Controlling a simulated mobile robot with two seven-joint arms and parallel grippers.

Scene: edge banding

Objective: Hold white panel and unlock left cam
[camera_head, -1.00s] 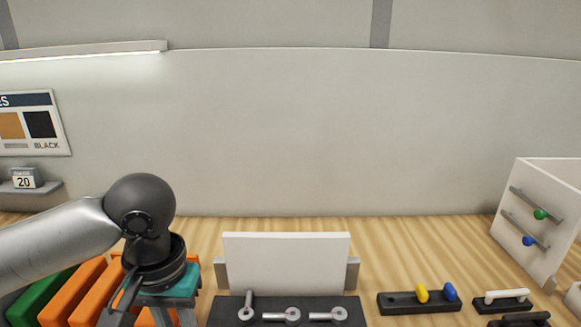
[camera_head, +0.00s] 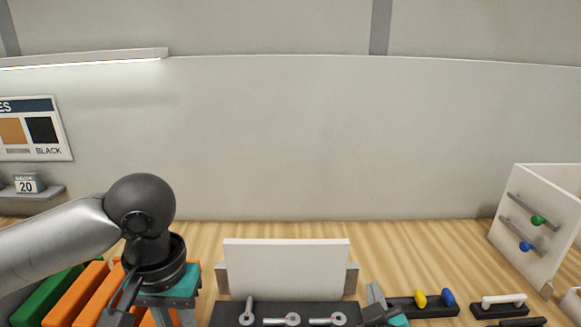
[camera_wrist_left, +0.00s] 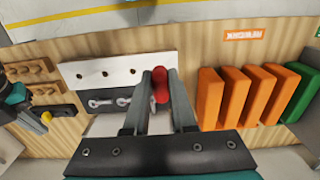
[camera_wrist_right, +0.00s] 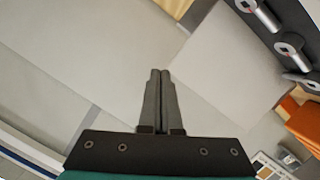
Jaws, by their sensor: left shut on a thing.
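The white panel (camera_head: 287,265) stands upright behind a dark base (camera_head: 267,309) carrying three metal cams. The left cam (camera_head: 247,311) has its lever pointing toward the panel; the middle cam (camera_head: 292,319) and right cam (camera_head: 338,319) have levers lying sideways. My right gripper (camera_head: 376,314) is at the base's right end. Its fingers are together and empty in the right wrist view (camera_wrist_right: 160,75).
Orange blocks (camera_head: 75,294) and a green block (camera_head: 42,296) stand at the left. A dark holder with a yellow knob (camera_head: 420,298) and a blue knob (camera_head: 447,297) lies right of the base. A white handle (camera_head: 503,299) and a white drawer-front panel (camera_head: 535,225) are farther right.

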